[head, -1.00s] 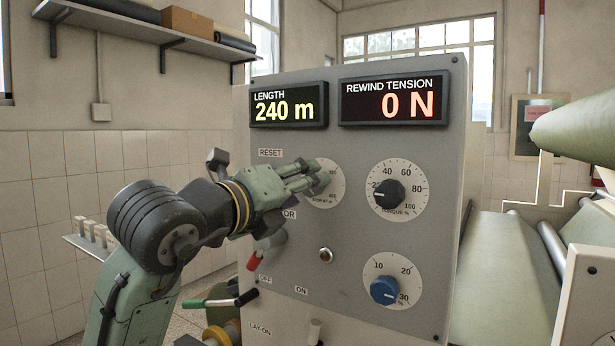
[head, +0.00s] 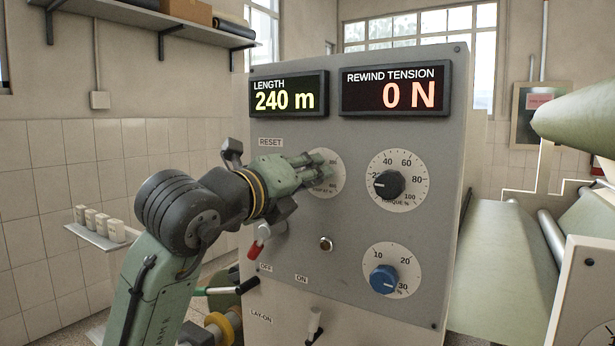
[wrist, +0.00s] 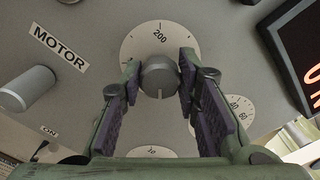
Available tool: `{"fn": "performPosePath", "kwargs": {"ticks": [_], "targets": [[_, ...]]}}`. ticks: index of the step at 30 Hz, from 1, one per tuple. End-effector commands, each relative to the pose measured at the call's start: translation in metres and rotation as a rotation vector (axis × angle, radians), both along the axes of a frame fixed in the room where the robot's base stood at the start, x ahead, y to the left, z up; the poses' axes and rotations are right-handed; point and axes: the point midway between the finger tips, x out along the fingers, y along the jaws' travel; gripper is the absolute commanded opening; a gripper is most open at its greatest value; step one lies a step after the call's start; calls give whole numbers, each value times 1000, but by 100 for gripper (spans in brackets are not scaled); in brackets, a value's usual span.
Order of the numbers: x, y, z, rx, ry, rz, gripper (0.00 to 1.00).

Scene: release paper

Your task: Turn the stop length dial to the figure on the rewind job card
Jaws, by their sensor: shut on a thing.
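The stop length dial (head: 329,186) is a pale round plate under the LENGTH display, mostly hidden by my gripper (head: 320,170) in the head view. In the wrist view, its grey knob (wrist: 159,77) sits between my two purple-padded fingers, which are closed on its sides. The figure 200 shows near the top of the dial plate (wrist: 160,36). A pale mark shows on the knob's lower edge, but I cannot tell the exact setting. A small pink card (head: 538,101) hangs on the back wall at right; its text is unreadable, and I cannot tell whether it is the job card.
The LENGTH display (head: 289,95) reads 240 m; the tension display (head: 395,90) reads 0 N. A black torque knob (head: 389,184) stands right of the dial and a blue knob (head: 384,279) below. A red-tipped lever (head: 256,246) is beneath my gripper.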

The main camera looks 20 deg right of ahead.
Motion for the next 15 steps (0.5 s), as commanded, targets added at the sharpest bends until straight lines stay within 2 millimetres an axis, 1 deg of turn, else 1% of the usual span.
{"fn": "performPosePath", "kwargs": {"ticks": [1, 8, 15], "targets": [[0, 0, 0, 0, 0, 0, 16], [0, 0, 0, 0, 0, 0, 2], [0, 0, 0, -14, 17, 0, 1]]}}
